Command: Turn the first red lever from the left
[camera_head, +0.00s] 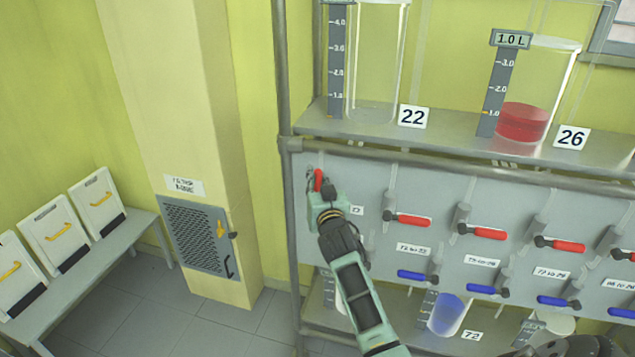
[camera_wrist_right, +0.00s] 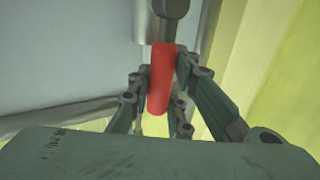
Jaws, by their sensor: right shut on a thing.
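The first red lever (camera_head: 319,180) from the left is at the left end of the grey panel, partly hidden by my right gripper (camera_head: 322,188). In the head view it points roughly up and down, unlike the other red levers, which lie near level. In the right wrist view the red lever (camera_wrist_right: 161,80) runs lengthwise between the fingers of my right gripper (camera_wrist_right: 158,100). The fingers are shut on its handle. My left gripper is not recognisable in either view.
More red levers (camera_head: 408,220) and a row of blue levers (camera_head: 417,275) sit on the panel (camera_head: 375,185) to the right. Glass vessels stand on the shelf (camera_head: 450,140) above, one with red liquid (camera_head: 522,122). A metal post (camera_head: 288,200) stands close left of my gripper.

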